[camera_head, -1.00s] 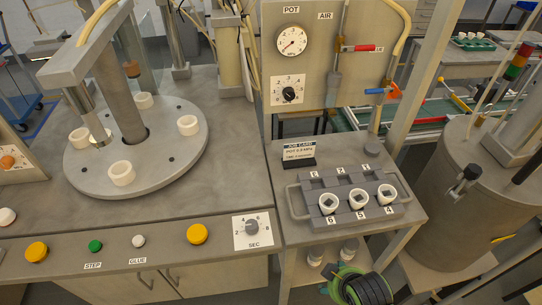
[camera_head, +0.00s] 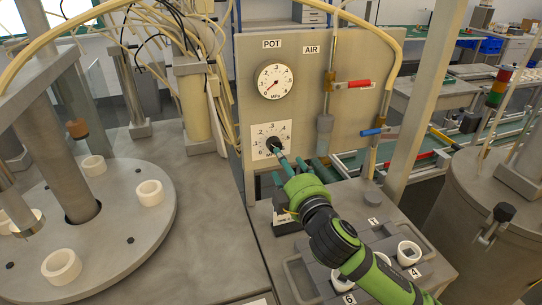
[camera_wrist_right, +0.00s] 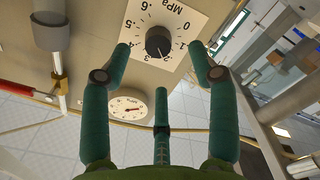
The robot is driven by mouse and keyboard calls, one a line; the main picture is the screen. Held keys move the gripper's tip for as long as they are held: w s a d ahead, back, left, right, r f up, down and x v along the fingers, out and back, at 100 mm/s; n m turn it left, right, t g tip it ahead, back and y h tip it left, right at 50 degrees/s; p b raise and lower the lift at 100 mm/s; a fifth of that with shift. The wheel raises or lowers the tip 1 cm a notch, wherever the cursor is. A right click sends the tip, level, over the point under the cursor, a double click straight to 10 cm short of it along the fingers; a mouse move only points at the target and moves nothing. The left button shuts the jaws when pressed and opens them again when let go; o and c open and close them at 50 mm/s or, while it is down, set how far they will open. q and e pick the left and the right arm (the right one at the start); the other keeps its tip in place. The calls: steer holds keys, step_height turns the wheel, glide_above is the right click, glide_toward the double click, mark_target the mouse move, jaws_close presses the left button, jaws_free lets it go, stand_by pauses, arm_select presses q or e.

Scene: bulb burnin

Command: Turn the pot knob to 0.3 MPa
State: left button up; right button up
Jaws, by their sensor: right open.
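The pot knob (camera_head: 272,146) is a small black dial knob on a white MPa scale plate (camera_head: 260,153), low on the grey panel under the POT gauge (camera_head: 275,82). The setting it points to is too small to read surely. My right gripper (camera_head: 287,165) is in front of the knob. In the right wrist view the knob (camera_wrist_right: 158,42) appears upside down between the spread dark green fingers of the right gripper (camera_wrist_right: 160,48), with no clear contact. The gauge needle points to the lower left. My left gripper is not in view.
A red-handled valve (camera_head: 352,85) and a blue-handled one (camera_head: 378,131) are on the panel's right. The job card (camera_head: 285,217) is partly hidden behind my arm. A grey tray (camera_head: 300,280) with white rings is below. A round turntable (camera_head: 150,225) is left.

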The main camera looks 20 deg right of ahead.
mark_target(274, 145)
steer(key=shift+w+a+r+p, duration=0.1)
steer(key=shift+w+p, duration=0.15)
steer(key=shift+w, duration=0.7)
steer(key=shift+w+r+p, duration=0.15)
steer(key=shift+w+p, duration=0.15)
steer(key=shift+w, duration=0.7)
steer(key=shift+w+a+r+p, duration=0.1)
steer(key=shift+w+p, duration=0.15)
steer(key=shift+w, duration=0.7)
steer(key=shift+d, duration=0.1)
steer(key=c, duration=0.9)
steer(key=shift+c, duration=1.2)
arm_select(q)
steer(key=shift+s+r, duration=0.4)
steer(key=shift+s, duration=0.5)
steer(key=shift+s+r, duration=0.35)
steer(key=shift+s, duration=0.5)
